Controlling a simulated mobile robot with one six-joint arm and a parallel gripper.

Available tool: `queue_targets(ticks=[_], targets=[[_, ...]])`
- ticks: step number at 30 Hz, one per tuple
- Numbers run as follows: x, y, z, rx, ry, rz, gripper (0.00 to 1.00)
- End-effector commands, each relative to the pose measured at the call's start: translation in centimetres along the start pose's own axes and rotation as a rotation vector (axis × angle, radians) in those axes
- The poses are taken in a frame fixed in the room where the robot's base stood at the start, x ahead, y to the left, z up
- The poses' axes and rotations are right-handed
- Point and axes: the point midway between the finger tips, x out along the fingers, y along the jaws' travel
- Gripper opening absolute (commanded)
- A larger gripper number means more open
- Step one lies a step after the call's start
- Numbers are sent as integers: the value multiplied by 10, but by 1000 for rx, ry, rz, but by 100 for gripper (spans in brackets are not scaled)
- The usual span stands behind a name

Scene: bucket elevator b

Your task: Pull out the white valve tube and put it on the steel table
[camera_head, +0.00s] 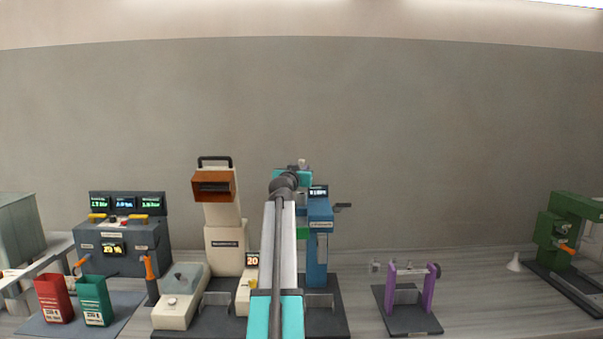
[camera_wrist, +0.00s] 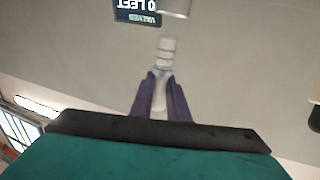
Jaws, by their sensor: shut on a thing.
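The white valve tube (camera_wrist: 166,52) is ribbed at its free end and stands between the fingers of my gripper (camera_wrist: 161,80) in the wrist view. The two dark purple fingers are shut on it. Its free end is just short of a pale metal cylinder (camera_wrist: 173,8) at the top edge, with a small gap showing. In the head view my gripper is high at the top of the blue machine (camera_head: 318,240), mostly hidden behind my arm. The grey table top (camera_head: 480,300) runs along the wall below.
A small display (camera_wrist: 137,12) is beside the cylinder. A cream machine (camera_head: 224,235) stands close left of my arm. A purple stand (camera_head: 429,290) and a green press (camera_head: 560,235) are to the right.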

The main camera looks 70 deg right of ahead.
Motion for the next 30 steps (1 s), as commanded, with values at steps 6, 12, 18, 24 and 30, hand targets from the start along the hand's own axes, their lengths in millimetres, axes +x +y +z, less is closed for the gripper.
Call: queue_targets(ticks=[6, 12, 18, 24, 30], targets=[[0, 0, -8, 1, 2, -1, 0], [0, 0, -11, 0, 1, 0, 0], [0, 0, -11, 0, 1, -1, 0], [0, 0, -12, 0, 2, -1, 0], [0, 0, -20, -1, 2, 0, 0]])
